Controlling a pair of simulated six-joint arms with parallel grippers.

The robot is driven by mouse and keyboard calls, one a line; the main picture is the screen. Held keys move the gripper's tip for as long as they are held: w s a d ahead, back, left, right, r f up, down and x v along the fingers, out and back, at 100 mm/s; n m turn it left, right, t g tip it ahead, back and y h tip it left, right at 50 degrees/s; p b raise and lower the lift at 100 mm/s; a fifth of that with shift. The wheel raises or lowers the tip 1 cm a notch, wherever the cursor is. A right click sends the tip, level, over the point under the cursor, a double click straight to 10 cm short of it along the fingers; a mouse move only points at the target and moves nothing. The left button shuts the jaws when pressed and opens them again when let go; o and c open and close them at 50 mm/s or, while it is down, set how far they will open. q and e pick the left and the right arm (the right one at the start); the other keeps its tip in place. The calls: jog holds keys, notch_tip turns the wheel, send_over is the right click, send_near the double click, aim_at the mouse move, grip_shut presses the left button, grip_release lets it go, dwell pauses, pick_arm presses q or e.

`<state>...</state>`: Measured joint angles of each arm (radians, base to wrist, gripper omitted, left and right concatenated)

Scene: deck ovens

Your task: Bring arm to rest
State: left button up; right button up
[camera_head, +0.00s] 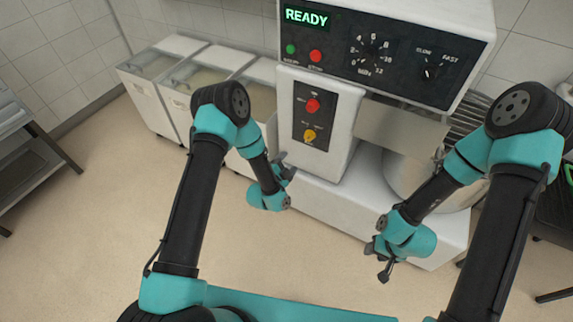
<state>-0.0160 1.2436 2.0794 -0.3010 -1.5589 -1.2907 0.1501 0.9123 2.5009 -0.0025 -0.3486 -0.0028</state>
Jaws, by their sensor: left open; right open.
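My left arm rises from the bottom and bends over at its elbow, with the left gripper (287,171) hanging in front of the white mixer (340,195), near its front edge. My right arm comes in from the right, and the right gripper (382,268) hangs lower, in front of the mixer base. Both grippers are small in the picture, open, and hold nothing that I can see. Each seems apart from the mixer, though the exact gap is hard to judge.
The mixer's panel (385,55) reads READY and has buttons and dials. Its bowl (405,180) is partly behind my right arm. White bins (150,105) stand at the back left. A metal rack (25,150) is at the left edge. The floor (90,250) at left is clear.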

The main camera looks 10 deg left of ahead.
pick_arm(q)
jog(key=shift+s, duration=0.25)
jog(key=shift+a, duration=0.1)
jog(key=s+a+f+n+g, duration=0.1)
jog(key=s+a+n+g, duration=0.2)
jog(key=s, duration=0.6)
jog(key=s+a+f+n+g+y, duration=0.1)
jog(key=s+a+n+g, duration=0.3)
jog(key=s+n+g, duration=0.3)
jog(key=s+a+f+n+g+y, duration=0.1)
jog(key=s+a+n+g, duration=0.3)
jog(key=s, duration=0.7)
jog(key=shift+s+f+n+g, duration=0.2)
jog(key=shift+s+n+g, duration=0.3)
jog(key=shift+n, duration=0.7)
jog(key=shift+w, duration=0.2)
